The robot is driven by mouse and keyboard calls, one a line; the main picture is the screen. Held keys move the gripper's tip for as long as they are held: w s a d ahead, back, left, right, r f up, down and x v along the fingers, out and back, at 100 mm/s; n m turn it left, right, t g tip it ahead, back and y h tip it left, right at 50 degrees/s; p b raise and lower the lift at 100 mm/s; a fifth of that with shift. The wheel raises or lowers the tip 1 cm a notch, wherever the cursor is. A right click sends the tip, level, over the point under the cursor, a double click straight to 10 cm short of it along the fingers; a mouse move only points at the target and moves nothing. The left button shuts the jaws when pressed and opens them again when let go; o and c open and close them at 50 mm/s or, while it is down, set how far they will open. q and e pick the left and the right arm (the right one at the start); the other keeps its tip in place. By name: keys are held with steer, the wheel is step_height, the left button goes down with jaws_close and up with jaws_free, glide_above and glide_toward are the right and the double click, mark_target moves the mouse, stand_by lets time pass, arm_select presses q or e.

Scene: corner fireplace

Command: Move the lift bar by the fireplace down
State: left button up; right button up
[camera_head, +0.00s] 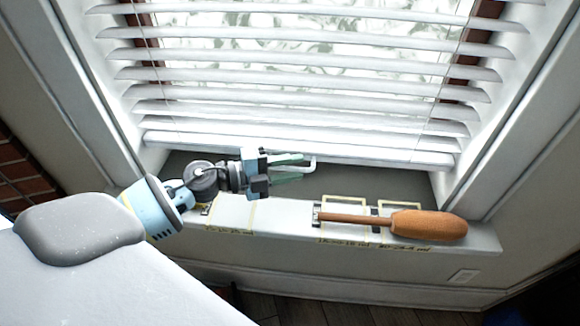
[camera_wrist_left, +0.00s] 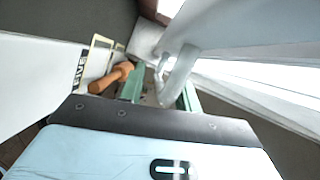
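A white blind (camera_head: 300,75) hangs in the window, its bottom bar (camera_head: 385,158) a little above the sill. A white looped handle (camera_head: 312,164) juts out at this bar; I take it as part of the lift bar. My left gripper (camera_head: 290,168) is at the handle, its two green fingers apart. In the left wrist view the handle (camera_wrist_left: 178,77) reaches in between the fingers (camera_wrist_left: 160,92), with a gap at the left finger. I cannot tell whether it touches the right finger. My right gripper is not in view.
An orange-brown tool (camera_head: 430,225) with a thin shaft lies on the window sill (camera_head: 480,235), right of my gripper; it also shows in the left wrist view (camera_wrist_left: 110,78). Flat framed markings (camera_head: 345,203) lie on the sill. Window side walls (camera_head: 520,120) bound the recess.

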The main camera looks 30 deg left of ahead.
arm_select(q)
jaws_close()
steer(key=shift+f, duration=0.1)
step_height(320, 180, down, 4)
steer(key=b, duration=0.2)
steer(key=shift+s+f+b, duration=0.1)
steer(key=shift+f+b, duration=0.1)
steer(key=shift+b, duration=0.2)
steer(key=shift+f, duration=0.25)
steer(key=shift+r, duration=0.1)
jaws_free()
